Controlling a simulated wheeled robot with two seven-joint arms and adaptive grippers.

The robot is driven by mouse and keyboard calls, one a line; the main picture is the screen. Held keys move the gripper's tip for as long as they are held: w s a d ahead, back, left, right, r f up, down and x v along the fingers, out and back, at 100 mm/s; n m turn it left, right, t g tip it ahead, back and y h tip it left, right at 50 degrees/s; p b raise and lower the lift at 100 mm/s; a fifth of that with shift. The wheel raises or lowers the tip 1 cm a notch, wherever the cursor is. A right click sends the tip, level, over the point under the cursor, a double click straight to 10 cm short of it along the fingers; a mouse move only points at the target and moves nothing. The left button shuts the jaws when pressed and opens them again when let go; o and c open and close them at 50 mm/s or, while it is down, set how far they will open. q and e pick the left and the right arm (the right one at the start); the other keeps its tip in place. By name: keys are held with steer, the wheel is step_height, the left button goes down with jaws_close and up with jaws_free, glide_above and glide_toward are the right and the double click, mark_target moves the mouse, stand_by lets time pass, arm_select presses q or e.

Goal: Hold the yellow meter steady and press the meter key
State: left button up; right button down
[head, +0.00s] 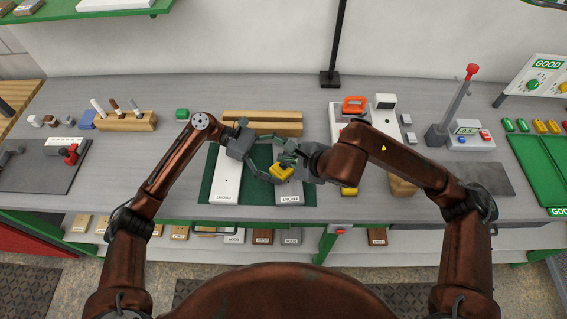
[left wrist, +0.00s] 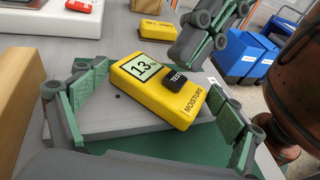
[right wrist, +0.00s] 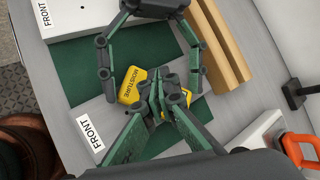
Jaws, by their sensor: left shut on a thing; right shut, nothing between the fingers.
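The yellow meter (head: 282,174) lies on a grey board (head: 290,188) on the green mat. In the left wrist view the meter (left wrist: 140,92) shows a 13 on its display, a dark TEST key (left wrist: 177,78) and the word MOISTURE. My left gripper (head: 270,165) is shut on the meter, with its fingers at either side in the left wrist view (left wrist: 158,105). My right gripper (head: 287,160) is shut and empty, its tips over the meter close to the key. In the right wrist view its fingers (right wrist: 158,98) hide the key and part of the meter (right wrist: 130,88); contact cannot be told.
A white board (head: 227,175) lies left of the grey one, with wooden bars (head: 262,117) behind. To the right are a white panel with an orange handle (head: 354,104) and a gauge stand (head: 465,130). A green tray (head: 540,170) stands at far right.

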steer(key=shift+r, duration=2.55)
arm_select(q)
steer(key=o, duration=0.7)
steer(key=shift+a, duration=0.1)
